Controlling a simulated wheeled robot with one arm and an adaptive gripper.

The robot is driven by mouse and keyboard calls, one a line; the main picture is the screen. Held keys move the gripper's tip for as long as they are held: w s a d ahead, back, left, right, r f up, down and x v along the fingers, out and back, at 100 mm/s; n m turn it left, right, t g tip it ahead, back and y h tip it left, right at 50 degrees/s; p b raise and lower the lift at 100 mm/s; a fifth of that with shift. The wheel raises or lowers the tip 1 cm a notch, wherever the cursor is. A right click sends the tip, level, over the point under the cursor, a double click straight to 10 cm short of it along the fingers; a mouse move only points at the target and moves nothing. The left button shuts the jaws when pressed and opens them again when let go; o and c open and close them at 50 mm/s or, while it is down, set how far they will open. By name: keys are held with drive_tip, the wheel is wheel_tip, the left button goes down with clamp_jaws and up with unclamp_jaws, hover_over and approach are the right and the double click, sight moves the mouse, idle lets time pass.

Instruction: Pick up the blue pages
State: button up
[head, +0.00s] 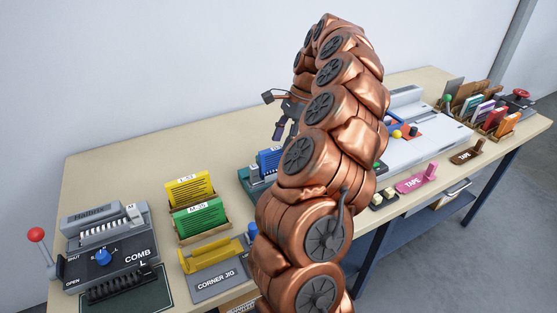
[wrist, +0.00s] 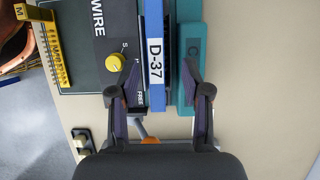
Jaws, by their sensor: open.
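The blue pages (wrist: 155,25) are an upright block with a white D-37 label, seen from above in the wrist view. They stand between the dark WIRE machine and a teal part (wrist: 190,45). In the head view the blue pages (head: 268,160) are partly hidden behind my arm. My gripper (wrist: 162,72) is open and empty, one finger on each side of the blue pages in the wrist view. In the head view my gripper (head: 275,113) shows above the table behind my arm. I cannot tell how much height separates the fingertips and the pages.
The WIRE machine (wrist: 106,45) with a yellow knob is left of the pages. Yellow (head: 188,189) and green (head: 198,219) pages stand in a holder. The comb machine (head: 105,250) is far left, the corner jig (head: 215,270) in front. The table's back strip (head: 150,160) is clear.

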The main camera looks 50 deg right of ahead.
sight(279, 155)
drive_tip(key=shift+s+p+x, duration=0.25)
drive_tip(key=shift+p+x, duration=0.3)
drive_tip(key=shift+x, duration=1.9)
drive_tip(key=shift+f, duration=0.1)
drive_tip(key=shift+f, duration=0.2)
clamp_jaws()
